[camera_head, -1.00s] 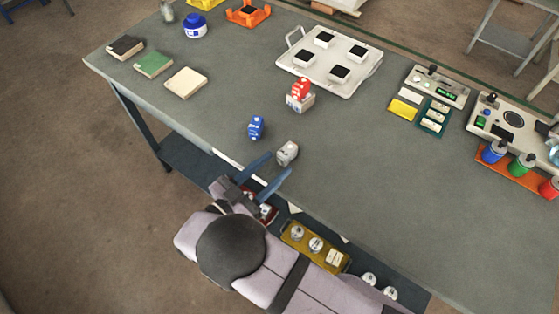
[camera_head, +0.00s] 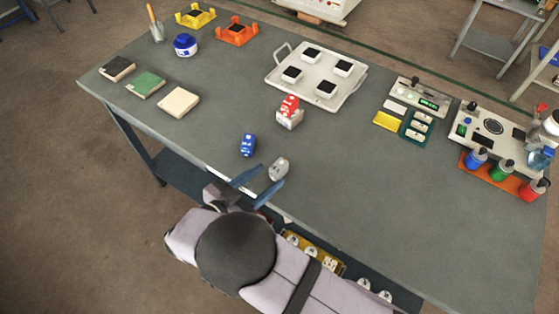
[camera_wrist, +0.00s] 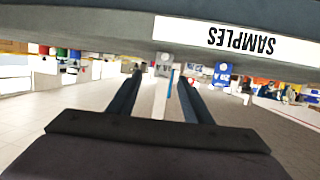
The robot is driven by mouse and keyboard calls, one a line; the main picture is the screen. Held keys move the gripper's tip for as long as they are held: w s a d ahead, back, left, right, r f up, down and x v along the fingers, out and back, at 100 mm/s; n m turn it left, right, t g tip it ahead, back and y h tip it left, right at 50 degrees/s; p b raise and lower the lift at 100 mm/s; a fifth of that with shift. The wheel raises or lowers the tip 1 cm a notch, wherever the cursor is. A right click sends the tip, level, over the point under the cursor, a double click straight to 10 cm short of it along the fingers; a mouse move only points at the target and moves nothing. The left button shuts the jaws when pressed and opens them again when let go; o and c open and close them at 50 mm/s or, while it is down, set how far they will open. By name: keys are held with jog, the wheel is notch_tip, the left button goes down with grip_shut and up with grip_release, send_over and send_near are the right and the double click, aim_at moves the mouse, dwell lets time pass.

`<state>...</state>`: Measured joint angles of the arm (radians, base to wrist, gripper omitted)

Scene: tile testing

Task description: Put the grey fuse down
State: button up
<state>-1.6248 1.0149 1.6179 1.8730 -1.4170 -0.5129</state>
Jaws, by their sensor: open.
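The grey fuse (camera_head: 278,168) rests on the table near its front edge, just beyond my gripper (camera_head: 257,181). My gripper is open, with its two blue fingers pointing toward the table. In the wrist view the open fingers (camera_wrist: 160,85) point ahead, and the grey fuse (camera_wrist: 164,64) shows beyond them, between the tips. I cannot tell in that view whether a finger touches it. A blue fuse (camera_head: 247,144) stands on the table a little behind and left of the grey one. It also shows in the wrist view (camera_wrist: 222,74).
A red fuse (camera_head: 289,105) sits in a white holder (camera_head: 290,121) behind the blue one. A white tray (camera_head: 318,101) with black-topped blocks stands farther back. The table (camera_head: 350,190) is clear right of the grey fuse.

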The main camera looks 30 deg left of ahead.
aim_at(280, 168)
jog(key=shift+r+g+p, duration=0.3)
jog(key=shift+r+g, duration=0.1)
jog(key=shift+r, duration=0.2)
jog(key=shift+a+f, duration=0.15)
jog(key=shift+f, duration=0.05)
jog(key=shift+f+p+x, duration=0.2)
jog(key=shift+p+x, duration=0.7)
jog(key=shift+x, duration=0.95)
jog(key=shift+f+p+x, duration=0.25)
jog(key=shift+p+x, duration=0.65)
jog(key=shift+x, duration=0.9)
jog(key=shift+s+a, duration=0.1)
jog(key=shift+s, duration=0.05)
grip_shut()
